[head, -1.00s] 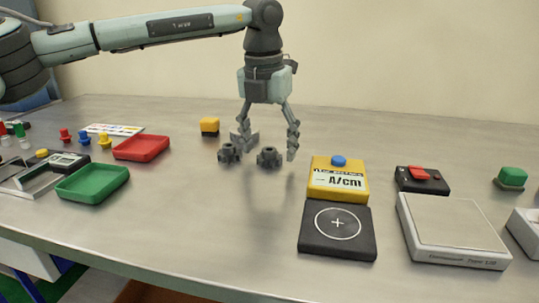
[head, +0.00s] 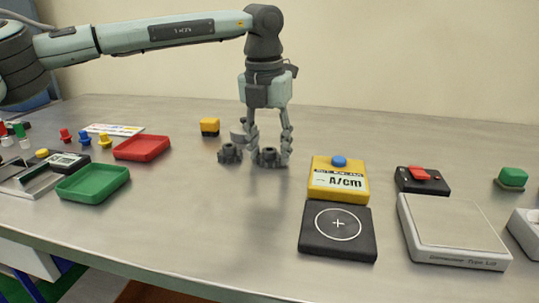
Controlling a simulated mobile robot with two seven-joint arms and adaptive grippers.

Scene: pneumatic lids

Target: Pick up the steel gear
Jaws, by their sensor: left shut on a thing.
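Two dark grey gears rest close together on the table in the head view. The right gear (head: 269,157) is between the fingertips of my left gripper (head: 268,161), which points straight down and is shut on it. The gear appears to be at table level, and its sides are partly hidden by the fingers. The left gear (head: 229,153) stands just left of the gripper's left finger, apart from the held one. Both look alike in colour, so I cannot tell by material which is steel. My right gripper is not in view.
A red tray (head: 141,148) and green tray (head: 93,184) are left. A yellow A/cm device (head: 338,188), a black pad (head: 337,246) and a scale (head: 452,228) are right. The table in front of the gears is clear.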

